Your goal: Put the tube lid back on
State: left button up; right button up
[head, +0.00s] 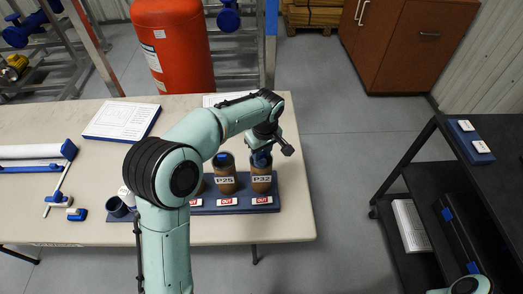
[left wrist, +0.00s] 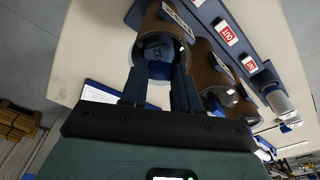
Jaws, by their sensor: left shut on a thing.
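The brown tube labelled P32 (head: 261,180) stands upright at the right end of a blue rack (head: 205,207) on the table. My left gripper (head: 262,152) is right above its mouth, shut on a blue lid (left wrist: 157,50) with a number on it. In the left wrist view the fingers (left wrist: 158,88) reach to the lid at the rim of the tube (left wrist: 165,24). I cannot tell whether the lid is seated. The tube labelled P25 (head: 225,182) stands to the left. My right gripper is out of view.
Red OUT tags (head: 262,200) line the rack's front. A paper board (head: 122,120) lies behind, and a white roll (head: 30,151) on a blue stand is at left. A dark cart (head: 440,185) stands at right, with clear floor between.

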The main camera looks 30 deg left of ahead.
pick_arm(q)
jog(key=o, duration=1.6)
jog(key=shift+r, duration=0.1)
jog(key=shift+r+p, duration=1.8)
jog(key=shift+r, duration=1.7)
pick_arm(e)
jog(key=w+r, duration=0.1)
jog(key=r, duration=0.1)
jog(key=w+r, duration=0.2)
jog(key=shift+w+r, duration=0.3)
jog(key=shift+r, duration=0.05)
pick_arm(q)
jog(key=shift+f, duration=0.1)
grip_shut()
